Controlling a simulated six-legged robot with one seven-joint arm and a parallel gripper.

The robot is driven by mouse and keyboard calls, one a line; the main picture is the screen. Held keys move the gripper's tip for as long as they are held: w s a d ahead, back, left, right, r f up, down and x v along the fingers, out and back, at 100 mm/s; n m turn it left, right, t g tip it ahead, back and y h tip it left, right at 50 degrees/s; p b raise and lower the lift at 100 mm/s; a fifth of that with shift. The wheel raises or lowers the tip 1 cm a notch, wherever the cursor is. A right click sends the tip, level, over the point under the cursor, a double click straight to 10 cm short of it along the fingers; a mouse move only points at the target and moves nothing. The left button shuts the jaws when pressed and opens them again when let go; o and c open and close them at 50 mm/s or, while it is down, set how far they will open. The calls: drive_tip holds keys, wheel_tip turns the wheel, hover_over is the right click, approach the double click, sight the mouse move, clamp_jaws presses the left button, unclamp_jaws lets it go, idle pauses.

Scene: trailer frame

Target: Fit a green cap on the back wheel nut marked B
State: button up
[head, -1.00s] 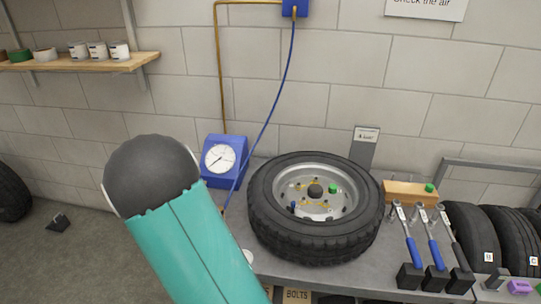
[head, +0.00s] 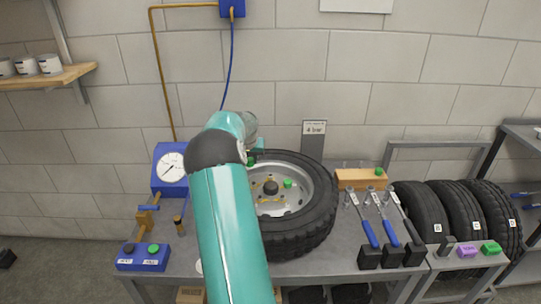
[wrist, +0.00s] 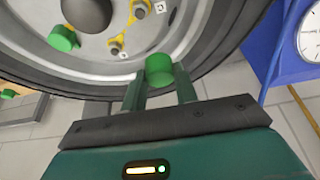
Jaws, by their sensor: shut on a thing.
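The wheel (head: 305,222) lies flat on the bench, partly hidden by my arm. It also fills the top of the wrist view (wrist: 225,48). My gripper (wrist: 158,82) is shut on a green cap (wrist: 159,68), held over the rim's edge in that view. Another green cap (wrist: 62,38) sits on the wheel near the dark hub (wrist: 88,14); it shows in the head view (head: 288,184). I cannot read the letters surely. Nut B is not identifiable.
A wooden block (head: 352,181) with one green cap (head: 379,172) stands right of the wheel. Wrenches with blue handles (head: 369,232) stand in front of it. A blue gauge (head: 160,184) stands left. Several tyres (head: 420,211) are racked at the right.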

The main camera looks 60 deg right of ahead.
drive_tip(key=m, duration=0.1)
hover_over(271, 175)
drive_tip(key=shift+g, duration=0.3)
drive_tip(key=shift+a+f, duration=0.2)
drive_tip(key=shift+f, duration=2.15)
drive_tip(key=shift+a+f, duration=0.1)
drive_tip(key=shift+f, duration=0.1)
drive_tip(key=shift+f, duration=1.35)
drive_tip(key=o, duration=1)
drive_tip(key=shift+o, duration=0.5)
